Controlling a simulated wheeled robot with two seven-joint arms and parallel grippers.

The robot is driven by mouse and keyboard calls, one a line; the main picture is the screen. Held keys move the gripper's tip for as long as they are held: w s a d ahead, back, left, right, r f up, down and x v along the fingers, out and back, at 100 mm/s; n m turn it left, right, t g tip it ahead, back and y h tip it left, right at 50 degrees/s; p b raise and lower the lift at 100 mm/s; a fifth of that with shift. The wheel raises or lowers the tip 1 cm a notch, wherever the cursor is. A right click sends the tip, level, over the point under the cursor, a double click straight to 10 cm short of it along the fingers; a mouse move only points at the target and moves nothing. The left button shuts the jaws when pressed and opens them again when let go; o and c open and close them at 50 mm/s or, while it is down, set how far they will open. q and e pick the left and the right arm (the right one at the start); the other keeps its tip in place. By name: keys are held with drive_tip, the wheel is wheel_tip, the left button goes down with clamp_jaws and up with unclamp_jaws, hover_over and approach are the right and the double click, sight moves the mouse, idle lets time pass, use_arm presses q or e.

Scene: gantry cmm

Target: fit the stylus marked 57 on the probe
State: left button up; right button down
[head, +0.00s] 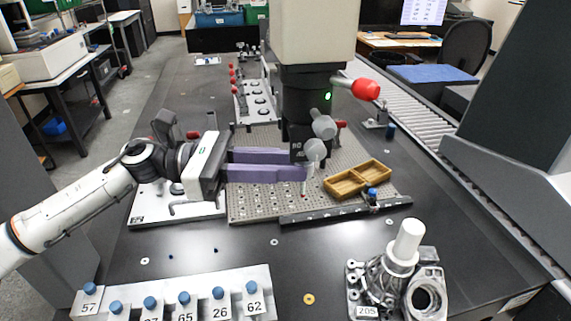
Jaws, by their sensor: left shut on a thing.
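The probe (309,148) hangs from the dark head of the measuring machine, above a perforated plate. My left gripper (300,168) reaches in from the left with long purple fingers, its tips just under the probe. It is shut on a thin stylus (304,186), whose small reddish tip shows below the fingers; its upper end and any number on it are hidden. I cannot tell whether the stylus touches the probe. A white rack (175,305) stands at the front left with several blue-topped pieces; the label 57 (89,308) is at its left end. My right gripper is not in view.
A wooden two-part tray (358,179) lies on the perforated plate (262,205) right of the probe, behind a dark rail (335,210). Metal parts labelled 205 (367,311) and a white cylinder (408,240) stand at the front right. The dark table between rack and plate is mostly clear.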

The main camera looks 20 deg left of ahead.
use_arm(q)
drive_tip(key=o, duration=1.1)
drive_tip(key=shift+f, duration=0.1)
drive_tip(key=b+v, duration=0.3)
drive_tip(key=v, duration=0.7)
drive_tip(key=shift+b, duration=0.3)
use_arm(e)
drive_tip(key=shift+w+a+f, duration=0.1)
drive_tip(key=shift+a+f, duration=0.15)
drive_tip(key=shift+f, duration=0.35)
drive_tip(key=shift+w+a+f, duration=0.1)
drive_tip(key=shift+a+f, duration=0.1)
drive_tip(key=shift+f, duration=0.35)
use_arm(q)
drive_tip(key=shift+s+a, duration=0.1)
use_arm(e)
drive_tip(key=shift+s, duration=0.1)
